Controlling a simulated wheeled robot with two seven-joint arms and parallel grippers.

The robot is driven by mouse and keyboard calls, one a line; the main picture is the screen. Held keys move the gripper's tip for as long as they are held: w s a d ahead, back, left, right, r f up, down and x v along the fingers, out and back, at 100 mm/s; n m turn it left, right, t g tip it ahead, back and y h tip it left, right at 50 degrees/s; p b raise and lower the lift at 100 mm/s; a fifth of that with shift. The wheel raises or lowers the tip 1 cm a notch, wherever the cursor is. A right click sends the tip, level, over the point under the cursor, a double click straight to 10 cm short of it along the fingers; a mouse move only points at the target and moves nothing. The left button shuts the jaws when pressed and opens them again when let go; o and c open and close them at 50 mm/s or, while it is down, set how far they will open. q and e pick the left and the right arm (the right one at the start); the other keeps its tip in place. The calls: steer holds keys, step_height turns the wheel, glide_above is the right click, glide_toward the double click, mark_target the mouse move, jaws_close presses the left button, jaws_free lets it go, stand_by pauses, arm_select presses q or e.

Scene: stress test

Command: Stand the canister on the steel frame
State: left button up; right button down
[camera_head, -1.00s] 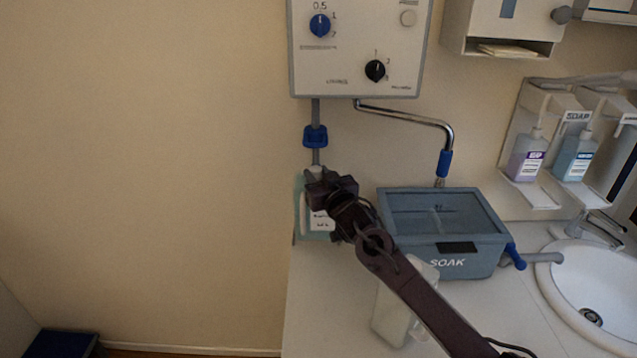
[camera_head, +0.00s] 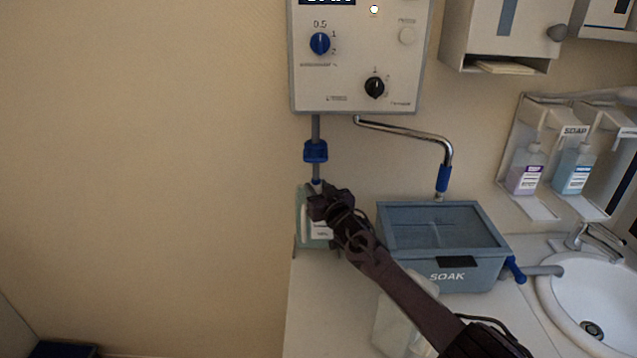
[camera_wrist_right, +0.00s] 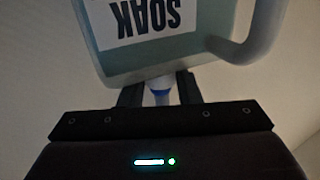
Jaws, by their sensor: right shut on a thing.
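The canister (camera_head: 304,225) is a pale teal container with a white label, at the wall left of the soak bin. My right gripper (camera_head: 318,198) is at its top and partly covers it. In the right wrist view the canister (camera_wrist_right: 185,50) fills the top, with an upside-down SOAK label and a handle on the right. The right fingers (camera_wrist_right: 160,90) are shut around its narrow white and blue neck. I cannot clearly make out the steel frame; the area under the canister is small and dim. My left gripper is not in view.
A wall-mounted control box (camera_head: 358,70) hangs above, with a grey tube and blue fitting (camera_head: 316,151) over the canister. A lidded SOAK bin (camera_head: 440,250) stands to the right. A white jug (camera_head: 395,325) is partly behind my arm. A sink (camera_head: 590,300) is at far right.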

steer(key=shift+f, duration=0.95)
steer(key=shift+w+a+f+b, duration=0.1)
steer(key=shift+w+f+b, duration=0.15)
steer(key=shift+f+b, duration=0.2)
steer(key=c, duration=1.4)
jaws_free()
steer(key=shift+s+f, duration=0.1)
steer(key=shift+f, duration=0.35)
steer(key=shift+o, duration=1.2)
steer(key=shift+s, duration=0.1)
steer(key=shift+o, duration=0.5)
steer(key=shift+s+r, duration=0.1)
steer(key=shift+r, duration=0.05)
